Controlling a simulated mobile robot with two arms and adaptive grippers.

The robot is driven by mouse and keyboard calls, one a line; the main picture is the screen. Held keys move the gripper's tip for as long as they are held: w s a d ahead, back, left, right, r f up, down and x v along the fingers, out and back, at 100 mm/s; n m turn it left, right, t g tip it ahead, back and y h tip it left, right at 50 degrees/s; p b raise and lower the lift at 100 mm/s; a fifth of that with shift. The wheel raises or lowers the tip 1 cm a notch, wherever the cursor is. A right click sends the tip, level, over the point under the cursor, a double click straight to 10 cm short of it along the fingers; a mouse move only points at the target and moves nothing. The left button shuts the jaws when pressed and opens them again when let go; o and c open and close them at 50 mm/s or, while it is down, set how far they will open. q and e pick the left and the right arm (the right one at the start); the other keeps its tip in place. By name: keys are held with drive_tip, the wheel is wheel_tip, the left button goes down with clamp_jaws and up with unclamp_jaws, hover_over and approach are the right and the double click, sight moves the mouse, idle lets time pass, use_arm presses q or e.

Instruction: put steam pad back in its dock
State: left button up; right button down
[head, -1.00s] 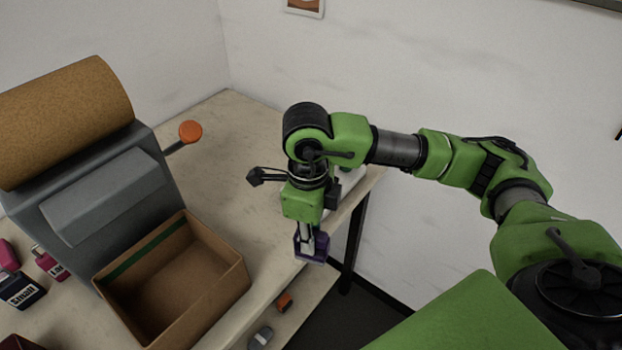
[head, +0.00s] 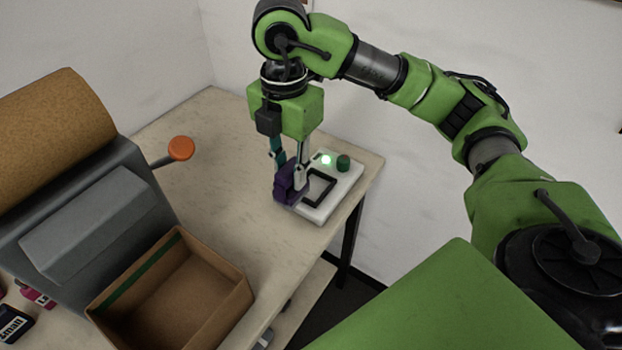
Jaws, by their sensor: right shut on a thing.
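The steam pad (head: 288,183) is a dark purple block. My right gripper (head: 290,172) is shut on it and holds it at the left edge of the dock. The dock is a white base (head: 345,186) with a black rectangular frame (head: 320,189), a lit green lamp and a dark green knob (head: 343,163). The pad covers the dock's left part; I cannot tell whether it touches the dock. The black frame is empty. My left gripper is not in view.
An open cardboard box (head: 175,290) stands at the table's front. Left of it is a grey machine (head: 90,215) with a brown roll (head: 50,140) and an orange-knobbed lever (head: 180,148). The table's back middle is clear.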

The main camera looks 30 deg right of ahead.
drive_tip(key=w+d+f+p, duration=0.1)
drive_tip(key=w+d+f, duration=0.1)
drive_tip(key=d+f, duration=0.1)
drive_tip(key=w+d+f+p, duration=0.2)
drive_tip(key=w+d+f, duration=0.1)
drive_tip(key=d+f, duration=0.1)
drive_tip(key=w+d+f+p, duration=0.2)
drive_tip(key=w+d+f, duration=0.1)
drive_tip(key=f, duration=0.1)
drive_tip(key=shift+d+f, duration=0.3)
drive_tip(key=shift+f, duration=0.55)
drive_tip(key=shift+f, duration=0.1)
drive_tip(key=c, duration=1.8)
unclamp_jaws()
